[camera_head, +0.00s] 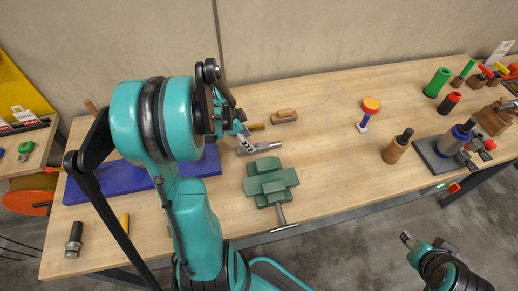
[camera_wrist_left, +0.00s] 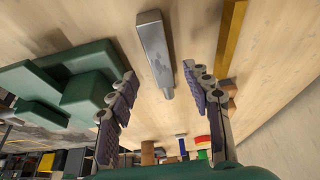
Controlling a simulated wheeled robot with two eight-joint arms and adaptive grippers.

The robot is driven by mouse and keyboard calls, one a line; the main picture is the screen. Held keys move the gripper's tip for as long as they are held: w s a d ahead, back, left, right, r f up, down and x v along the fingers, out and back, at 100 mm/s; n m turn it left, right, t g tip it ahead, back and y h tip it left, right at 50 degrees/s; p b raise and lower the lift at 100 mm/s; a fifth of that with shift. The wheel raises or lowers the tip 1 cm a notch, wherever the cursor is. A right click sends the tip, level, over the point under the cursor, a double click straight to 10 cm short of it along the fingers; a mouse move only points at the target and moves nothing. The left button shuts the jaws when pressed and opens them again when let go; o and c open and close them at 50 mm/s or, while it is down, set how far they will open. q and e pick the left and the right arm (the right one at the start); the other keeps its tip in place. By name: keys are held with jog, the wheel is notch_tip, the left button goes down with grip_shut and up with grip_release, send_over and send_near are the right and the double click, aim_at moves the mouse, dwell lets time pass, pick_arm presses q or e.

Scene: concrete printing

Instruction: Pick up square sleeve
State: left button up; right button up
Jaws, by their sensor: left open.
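A grey metal bar-like piece (camera_head: 259,147), which seems to be the square sleeve, lies flat on the wooden workbench (camera_head: 325,180). In the left wrist view the metal piece (camera_wrist_left: 155,48) has a squared body and a narrower end pointing between my fingers. My left gripper (camera_head: 245,141) is open at the left end of the piece, and its fingers also show in the left wrist view (camera_wrist_left: 160,75) with nothing between the pads. I cannot tell its exact height above the bench. My right gripper (camera_head: 405,238) is off the bench's front edge at lower right; its jaws are unclear.
A green vise (camera_head: 270,184) stands close in front of the piece. A brass-coloured bar (camera_head: 256,127) and a wooden block (camera_head: 284,116) lie behind it. A blue tray (camera_head: 92,186) is left. A red-orange-topped tool (camera_head: 370,106) stands right, with clear bench before it.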

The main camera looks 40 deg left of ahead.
aim_at(255, 147)
pick_arm(q)
jog(key=b+x, duration=0.1)
jog(key=x, duration=0.1)
jog(key=b+x, duration=0.1)
jog(key=x, duration=0.2)
jog(key=shift+w+d, duration=0.15)
jog(key=shift+w, duration=0.15)
jog(key=shift+f+b, duration=0.2)
jog(key=shift+b, duration=0.1)
dwell(0.3)
grip_shut()
